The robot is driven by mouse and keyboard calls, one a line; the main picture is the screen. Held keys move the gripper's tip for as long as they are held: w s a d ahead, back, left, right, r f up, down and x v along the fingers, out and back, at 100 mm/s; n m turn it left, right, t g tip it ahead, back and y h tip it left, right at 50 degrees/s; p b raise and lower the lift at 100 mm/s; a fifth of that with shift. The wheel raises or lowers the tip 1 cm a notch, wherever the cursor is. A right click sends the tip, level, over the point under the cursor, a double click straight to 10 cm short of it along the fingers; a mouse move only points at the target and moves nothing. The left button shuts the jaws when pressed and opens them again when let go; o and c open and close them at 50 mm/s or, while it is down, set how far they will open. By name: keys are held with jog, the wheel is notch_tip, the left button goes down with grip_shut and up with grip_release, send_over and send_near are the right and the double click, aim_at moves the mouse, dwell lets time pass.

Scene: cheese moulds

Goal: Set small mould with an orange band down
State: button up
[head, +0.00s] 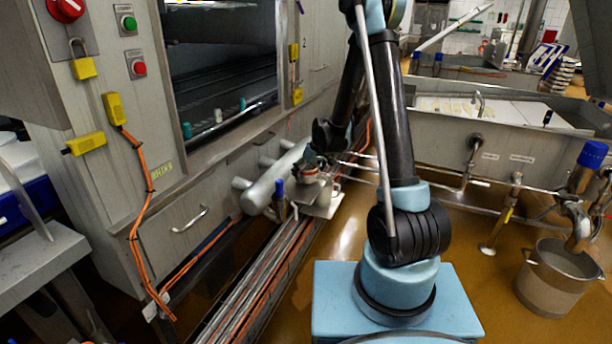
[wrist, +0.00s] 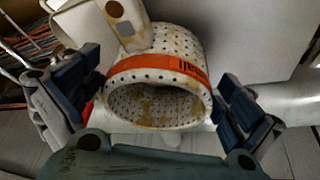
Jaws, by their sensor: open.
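The small mould (wrist: 165,68) is white, perforated and stained, with an orange band round it that bears dark lettering. In the wrist view its round open end faces the camera and the inside shows empty. My gripper (wrist: 158,88) is open, with one dark blue finger pad on each side of the mould. Whether either pad touches it I cannot tell. A pale surface lies behind the mould; the contact under it is hidden. In the head view my gripper (head: 312,160) is small and dark above a pale plate (head: 322,203), and the mould is hard to make out.
A pale stained piece with a hole (wrist: 125,22) overlaps the mould's upper left. A thick grey cylinder (head: 272,182) lies beside the plate, and a blue-topped post (head: 281,200) stands near. The steel cabinet (head: 190,190) rises on the left. A bucket (head: 558,283) stands at right.

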jog(key=s+d+r+m, duration=0.1)
jog(key=s+d+r, duration=0.45)
jog(key=r, duration=0.25)
jog(key=s+d+r+m, duration=0.1)
jog(key=s+d+r, duration=0.45)
jog(key=r, duration=0.25)
jog(key=s+d+m+h, duration=0.1)
jog(key=s+d+m, duration=0.2)
jog(key=s, duration=1.2)
jog(key=s+d+f+m+g+h, duration=0.1)
jog(key=s+d+m, duration=0.1)
jog(key=s+d, duration=0.8)
jog(key=s, duration=0.4)
jog(key=shift+s+f+m+h, duration=0.3)
jog(key=shift+s+m+h, duration=0.1)
